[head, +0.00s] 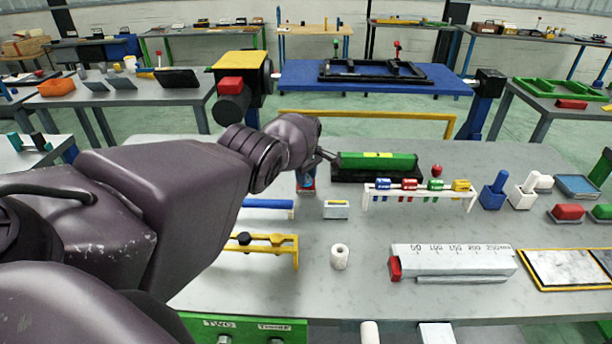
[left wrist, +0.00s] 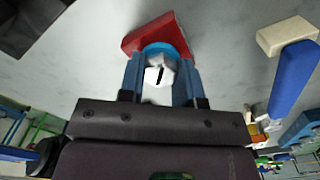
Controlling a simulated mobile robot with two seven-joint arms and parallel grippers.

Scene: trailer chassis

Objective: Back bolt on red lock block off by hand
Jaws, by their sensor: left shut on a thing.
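The red lock block (left wrist: 152,36) is at the top middle of the left wrist view, on the grey bench. A blue round part sits against it, with a pale metal bolt (left wrist: 160,76) that has a dark slot. My left gripper (left wrist: 160,88) is shut on this bolt, one blue finger on each side. In the head view my left arm reaches in from the left and its gripper (head: 306,179) points down at the block (head: 308,190). The wrist hides most of the contact there. My right gripper is in neither view.
A green bar on a black base (head: 378,162) stands just right of the gripper. A white rack (head: 420,194) with coloured pieces is further right. A blue bar (head: 268,204) and a yellow rack (head: 266,241) lie nearer. A white roll (head: 340,256) stands in front.

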